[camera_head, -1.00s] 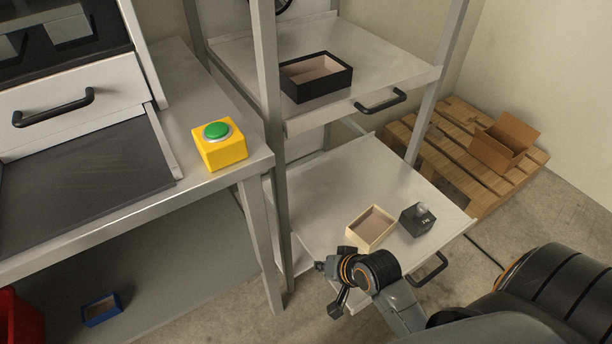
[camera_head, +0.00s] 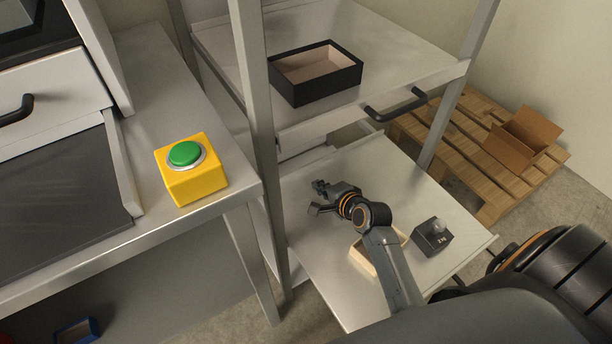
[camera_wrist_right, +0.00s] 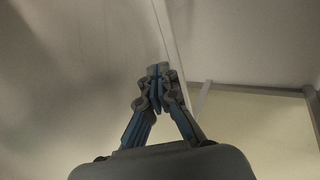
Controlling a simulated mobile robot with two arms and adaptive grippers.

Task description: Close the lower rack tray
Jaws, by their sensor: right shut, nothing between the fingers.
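The lower rack tray (camera_head: 345,300) is a pale metal shelf pulled out from the rack, with its front edge toward the lower right. A cream open box (camera_head: 362,258) and a small dark box with a grey knob (camera_head: 432,237) sit on it. My right gripper (camera_head: 318,197) is over the tray, beyond the cream box, and my forearm partly covers that box. The right wrist view shows its fingers (camera_wrist_right: 158,72) shut with nothing between them. The tray's handle is mostly hidden behind my arm. My left gripper is not in view.
The upper rack tray (camera_head: 420,75) also sticks out, with a black handle (camera_head: 397,105) and a black open box (camera_head: 316,72). A rack post (camera_head: 257,130) stands left of my gripper. A table with a yellow green-button box (camera_head: 190,170) is at left. Pallets (camera_head: 480,175) stand behind.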

